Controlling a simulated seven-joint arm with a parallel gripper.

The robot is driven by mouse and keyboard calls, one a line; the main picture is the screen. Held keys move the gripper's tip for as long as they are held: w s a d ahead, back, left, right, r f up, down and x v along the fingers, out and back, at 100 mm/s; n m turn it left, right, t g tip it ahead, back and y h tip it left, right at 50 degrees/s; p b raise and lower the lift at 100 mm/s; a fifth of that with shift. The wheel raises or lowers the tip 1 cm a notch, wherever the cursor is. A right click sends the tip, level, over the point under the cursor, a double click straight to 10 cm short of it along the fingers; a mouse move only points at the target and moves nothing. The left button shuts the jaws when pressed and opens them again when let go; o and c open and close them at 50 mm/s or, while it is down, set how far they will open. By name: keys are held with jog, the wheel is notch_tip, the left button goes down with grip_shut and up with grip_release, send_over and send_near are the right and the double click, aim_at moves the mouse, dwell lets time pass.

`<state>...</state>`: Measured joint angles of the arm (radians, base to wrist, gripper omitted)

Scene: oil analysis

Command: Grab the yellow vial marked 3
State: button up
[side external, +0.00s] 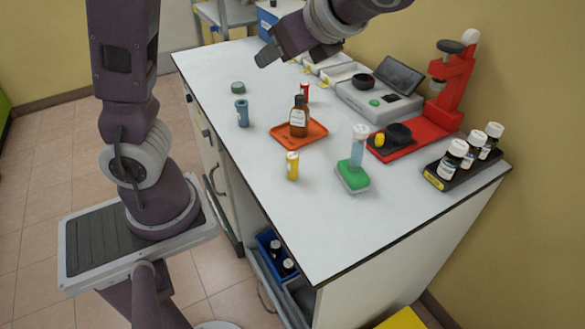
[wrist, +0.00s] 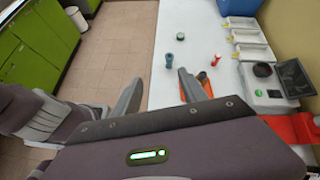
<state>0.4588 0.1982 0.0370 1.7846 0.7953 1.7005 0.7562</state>
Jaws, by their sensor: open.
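The yellow vial (side external: 292,166) stands upright near the middle of the white table, in front of the orange tray, in the side view. Its label is too small to read for a number. I cannot find it in the wrist view. My gripper (side external: 268,58) is above the far part of the table, well apart from the yellow vial. In the wrist view my gripper (wrist: 160,88) has its two fingers spread, with nothing between them.
An orange tray (side external: 283,141) holds a brown bottle (side external: 299,118). A blue vial (side external: 242,112), a red vial (side external: 304,92) and a green round item (side external: 238,87) stand nearby. A clear tube (side external: 359,146) on a green-topped block (side external: 354,179) stands right of the yellow vial. The table's front left is clear.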

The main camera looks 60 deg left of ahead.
aim_at(294, 167)
jog(key=w+f+m+y, duration=0.1)
jog(key=f, duration=0.7)
jog(key=w+f+m, duration=0.1)
jog(key=f, duration=0.8)
jog(key=w+d+f+y, duration=0.1)
jog(key=f, duration=0.8)
jog(key=shift+w+f+m+y, duration=0.15)
jog(key=shift+f+m+y, duration=0.15)
jog(key=shift+m, duration=0.1)
jog(key=shift+f, duration=0.65)
jog(key=x, duration=0.6)
jog(key=shift+w+a+f, duration=0.2)
jog(key=shift+w, duration=0.05)
jog(key=shift+a+f, duration=0.1)
jog(key=shift+a, duration=0.1)
grip_shut()
